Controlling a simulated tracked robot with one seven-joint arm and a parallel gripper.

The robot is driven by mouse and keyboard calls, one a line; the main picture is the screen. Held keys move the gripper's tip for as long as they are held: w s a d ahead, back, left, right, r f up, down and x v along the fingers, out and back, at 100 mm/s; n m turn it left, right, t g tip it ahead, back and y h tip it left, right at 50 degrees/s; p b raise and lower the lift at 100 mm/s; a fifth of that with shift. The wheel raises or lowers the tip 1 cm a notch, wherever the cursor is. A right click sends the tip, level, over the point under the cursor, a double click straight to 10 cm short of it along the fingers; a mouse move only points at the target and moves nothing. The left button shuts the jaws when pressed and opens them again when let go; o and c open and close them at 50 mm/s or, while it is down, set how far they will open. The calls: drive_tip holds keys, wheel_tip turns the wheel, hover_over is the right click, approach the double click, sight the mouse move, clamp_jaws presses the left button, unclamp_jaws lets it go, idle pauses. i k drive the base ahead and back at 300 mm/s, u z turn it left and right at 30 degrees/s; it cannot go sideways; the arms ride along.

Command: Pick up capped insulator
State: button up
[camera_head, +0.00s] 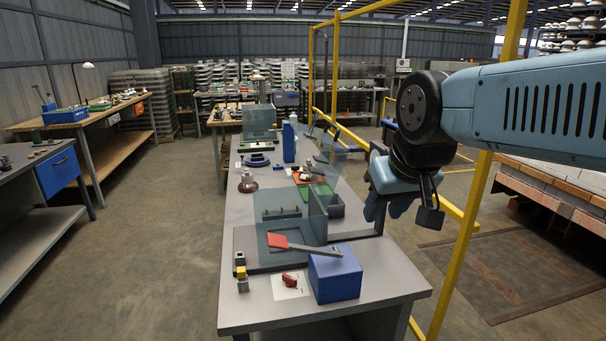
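A small insulator with a brown disc base and a pale top (248,182) stands on the left side of the long grey workbench (235,213). Another pale-topped piece (304,173) stands farther right, partly behind a clear panel. I cannot tell for sure which is the capped insulator. My gripper (375,222) hangs at the bench's right edge, below my blue arm, to the right of both pieces and apart from them. Its fingers are small and dark here, so I cannot tell whether they are open or shut.
Clear upright panels (318,212) stand mid-bench between my gripper and the left side. A yellow post (467,235) stands close to my arm.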

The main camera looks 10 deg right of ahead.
sight(247, 184)
drive_tip(key=z, duration=0.9)
drive_tip(key=i, duration=0.1)
drive_tip(key=u, duration=2.9)
drive_tip(key=i, duration=4.15)
drive_tip(key=z, duration=0.05)
